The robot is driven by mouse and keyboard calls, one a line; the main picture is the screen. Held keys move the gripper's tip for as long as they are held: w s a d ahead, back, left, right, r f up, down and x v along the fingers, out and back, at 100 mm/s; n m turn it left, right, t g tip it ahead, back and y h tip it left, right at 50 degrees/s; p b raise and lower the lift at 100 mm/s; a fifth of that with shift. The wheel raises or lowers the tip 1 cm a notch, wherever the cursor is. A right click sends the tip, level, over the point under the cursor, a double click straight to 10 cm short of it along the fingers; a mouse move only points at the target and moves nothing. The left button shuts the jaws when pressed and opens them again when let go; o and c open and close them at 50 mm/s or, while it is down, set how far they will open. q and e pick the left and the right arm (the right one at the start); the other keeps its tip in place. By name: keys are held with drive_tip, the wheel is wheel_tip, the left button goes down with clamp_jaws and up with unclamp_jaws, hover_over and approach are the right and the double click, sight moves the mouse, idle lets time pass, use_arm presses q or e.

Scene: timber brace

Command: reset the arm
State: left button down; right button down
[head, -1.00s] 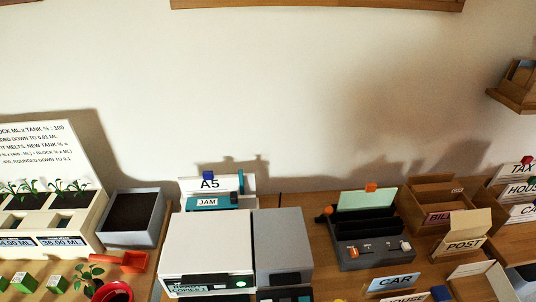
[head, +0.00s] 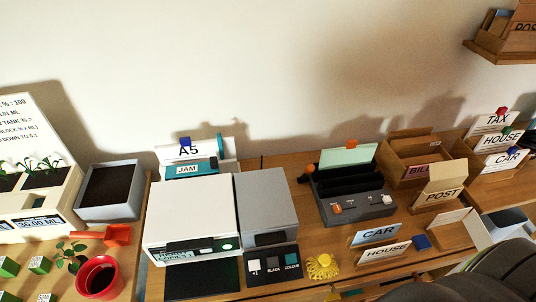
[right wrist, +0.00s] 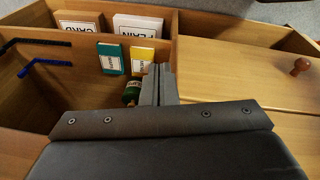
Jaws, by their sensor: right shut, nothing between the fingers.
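My right gripper (right wrist: 160,85) shows in the right wrist view. Its two fingers are together with nothing between them. It is over an open wooden drawer or bin (right wrist: 105,85) that holds small boxes and cards. A dark green item (right wrist: 132,92) lies close beside the fingers, partly hidden by them. A dark grey part of my arm fills the bottom right corner of the head view; no fingers show there. My left gripper is in neither view.
A red pot (head: 98,278) stands at lower left. A shelf (head: 505,50) juts from the wall at upper right.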

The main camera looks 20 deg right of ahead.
drive_tip(key=s+a+f+b, duration=0.1)
drive_tip(key=s+f, duration=1)
drive_tip(key=shift+s+a+g, duration=0.15)
drive_tip(key=shift+s+g, duration=0.2)
drive_tip(key=shift+g, duration=0.05)
